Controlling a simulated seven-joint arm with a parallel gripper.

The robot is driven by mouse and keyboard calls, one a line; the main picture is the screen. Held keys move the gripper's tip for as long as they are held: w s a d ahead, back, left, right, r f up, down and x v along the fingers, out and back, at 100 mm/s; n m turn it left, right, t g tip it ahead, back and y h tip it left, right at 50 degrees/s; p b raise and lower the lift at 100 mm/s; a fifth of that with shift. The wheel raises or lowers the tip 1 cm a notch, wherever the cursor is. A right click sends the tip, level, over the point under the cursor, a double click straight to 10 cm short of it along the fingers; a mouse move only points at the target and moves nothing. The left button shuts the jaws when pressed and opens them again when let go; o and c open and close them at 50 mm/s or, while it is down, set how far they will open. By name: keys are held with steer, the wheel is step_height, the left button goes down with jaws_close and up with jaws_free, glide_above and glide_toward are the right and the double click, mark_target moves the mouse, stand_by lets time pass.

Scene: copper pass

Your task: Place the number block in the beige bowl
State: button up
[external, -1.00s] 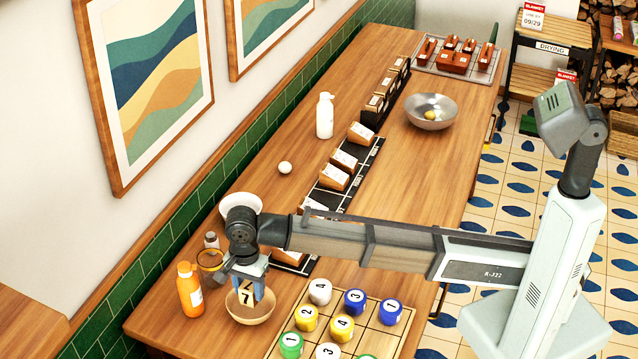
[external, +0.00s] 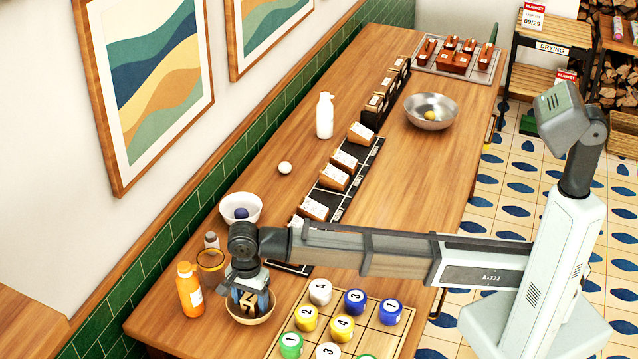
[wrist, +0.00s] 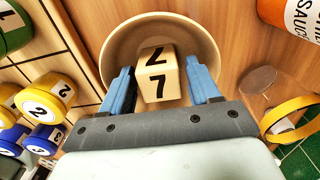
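Narrow gaps show between the fingers and the block, so the gripper looks open. The block's underside is hidden, so its contact with the bowl's floor cannot be seen.
A wooden board (external: 287,347) with several numbered coloured pieces lies to the right.

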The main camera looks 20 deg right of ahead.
mark_target(250, 297)
steer(key=shift+o, duration=0.8)
step_height(250, 297, up, 12)
steer(key=shift+r, duration=0.15)
